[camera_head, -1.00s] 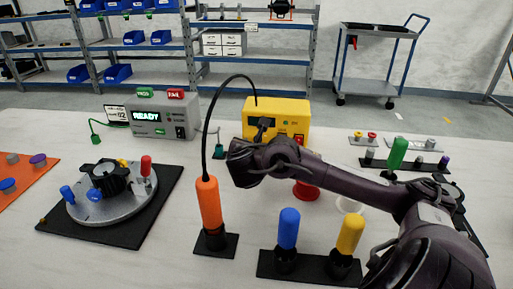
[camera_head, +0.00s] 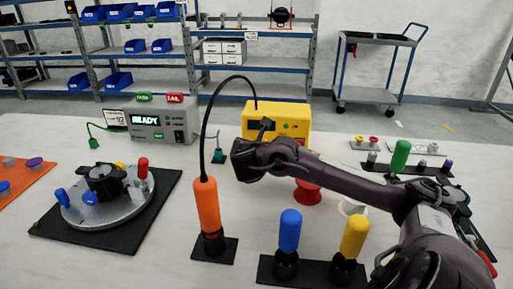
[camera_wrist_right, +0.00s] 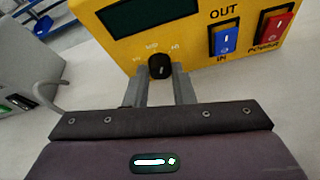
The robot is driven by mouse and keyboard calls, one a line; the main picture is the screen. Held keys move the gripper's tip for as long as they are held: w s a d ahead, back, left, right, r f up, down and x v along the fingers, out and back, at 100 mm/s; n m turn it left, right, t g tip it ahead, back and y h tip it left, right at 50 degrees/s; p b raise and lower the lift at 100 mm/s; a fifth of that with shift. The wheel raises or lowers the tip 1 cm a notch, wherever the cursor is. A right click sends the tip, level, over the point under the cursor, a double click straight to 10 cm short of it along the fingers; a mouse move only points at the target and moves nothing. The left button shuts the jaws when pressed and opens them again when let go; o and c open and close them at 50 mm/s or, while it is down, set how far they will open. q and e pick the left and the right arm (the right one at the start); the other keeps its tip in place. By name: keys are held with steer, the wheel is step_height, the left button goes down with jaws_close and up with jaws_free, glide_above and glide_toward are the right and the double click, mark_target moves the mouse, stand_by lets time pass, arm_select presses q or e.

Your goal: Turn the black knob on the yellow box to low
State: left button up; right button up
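The yellow box (camera_head: 290,113) stands on the table, a little right of centre in the head view. It fills the top of the right wrist view (camera_wrist_right: 105,44), with a dark display, printed marks and the black knob (camera_wrist_right: 160,66). The knob's light pointer line looks close to upright. My right gripper (camera_wrist_right: 160,80) has one finger on each side of the knob, close to its edges. I cannot tell whether both fingers touch it. In the head view my right gripper (camera_head: 266,127) is at the box's front and hides the knob. My left gripper is not in view.
A blue switch (camera_wrist_right: 224,40) and a red switch (camera_wrist_right: 271,31) are right of the knob. An orange handle (camera_head: 207,204) with a black cable stands left of my arm. Blue (camera_head: 289,231) and yellow (camera_head: 354,236) handles stand in front. A grey READY box (camera_head: 165,121) is at left.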

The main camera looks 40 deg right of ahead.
jaws_close()
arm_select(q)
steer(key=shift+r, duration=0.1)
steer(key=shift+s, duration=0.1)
arm_select(e)
steer(key=shift+r, duration=0.1)
steer(key=shift+n+p, duration=0.3)
steer(key=n+g+h+p, duration=0.2)
steer(key=n, duration=0.1)
steer(key=shift+w+a, duration=0.2)
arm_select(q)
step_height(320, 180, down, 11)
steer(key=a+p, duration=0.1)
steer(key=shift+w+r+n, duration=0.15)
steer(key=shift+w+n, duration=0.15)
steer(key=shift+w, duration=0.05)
arm_select(e)
steer(key=shift+n+g, duration=0.3)
steer(key=shift+n, duration=0.4)
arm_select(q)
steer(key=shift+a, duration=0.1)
arm_select(e)
steer(key=shift+f, duration=0.2)
